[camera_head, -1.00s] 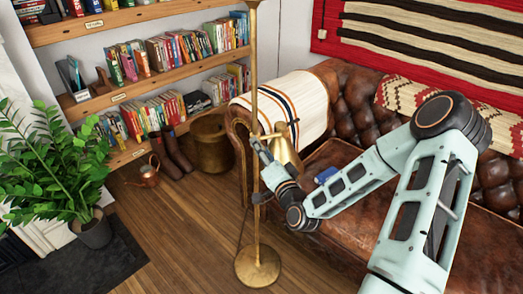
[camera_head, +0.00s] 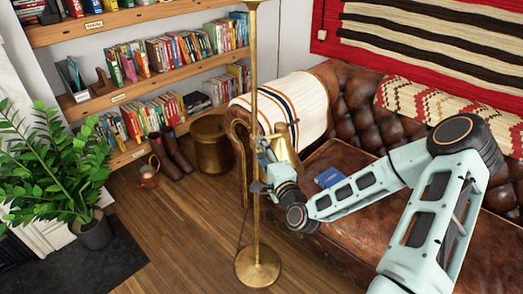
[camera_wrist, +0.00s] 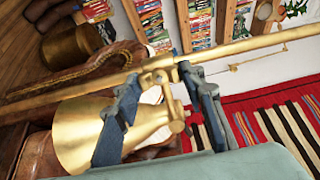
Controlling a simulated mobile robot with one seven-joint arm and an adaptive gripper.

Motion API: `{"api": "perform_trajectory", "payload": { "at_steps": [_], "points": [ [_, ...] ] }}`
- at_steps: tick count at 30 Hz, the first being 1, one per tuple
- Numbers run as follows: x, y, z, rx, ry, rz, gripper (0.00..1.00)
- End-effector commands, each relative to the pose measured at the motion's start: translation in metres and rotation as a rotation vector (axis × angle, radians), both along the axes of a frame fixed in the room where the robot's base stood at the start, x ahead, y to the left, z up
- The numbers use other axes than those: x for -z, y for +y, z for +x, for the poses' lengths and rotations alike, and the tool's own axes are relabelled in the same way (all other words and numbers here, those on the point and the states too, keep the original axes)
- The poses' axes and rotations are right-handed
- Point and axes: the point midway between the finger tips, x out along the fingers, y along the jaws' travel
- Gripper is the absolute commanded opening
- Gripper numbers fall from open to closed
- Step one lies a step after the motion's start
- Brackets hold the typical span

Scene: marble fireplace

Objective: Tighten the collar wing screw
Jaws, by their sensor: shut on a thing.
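A brass floor lamp stands upright in the head view, with a thin pole (camera_head: 256,75) and round base (camera_head: 258,267). Its brass cone shade (camera_wrist: 85,132) shows large in the wrist view, and partly behind my gripper in the head view (camera_head: 287,150). The brass collar (camera_wrist: 155,78) sits at the pole between my fingers. My gripper (camera_wrist: 158,92) is shut on a small brass part at the collar, apparently the wing screw (camera_wrist: 168,98). The fingers partly hide it, so its wings and turn angle are unclear. In the head view my gripper (camera_head: 265,160) is beside the pole.
A brown leather sofa (camera_head: 370,215) with a blue book (camera_head: 328,178) on it lies behind and right of the lamp. A brass bucket (camera_head: 209,145), boots (camera_head: 172,153) and a watering can (camera_head: 148,172) stand left. The floor left of the lamp base is clear.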

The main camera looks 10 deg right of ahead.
Motion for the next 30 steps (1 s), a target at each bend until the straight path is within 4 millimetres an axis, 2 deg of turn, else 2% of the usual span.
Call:
{"api": "perform_trajectory", "payload": {
  "at_steps": [13, 14, 18, 26, 30],
  "points": [
    [0.001, 0.001, -0.001, -0.002, 0.005, 0.011, 0.13],
    [0.001, 0.001, -0.001, -0.002, 0.005, 0.011, 0.4],
    [0.001, 0.001, -0.001, -0.002, 0.004, 0.01, 0.55],
    [0.0, 0.0, -0.001, -0.001, 0.003, 0.009, 0.55],
    [0.001, -0.002, -0.011, 0.0, 0.005, 0.008, 0.55]
  ]
}}
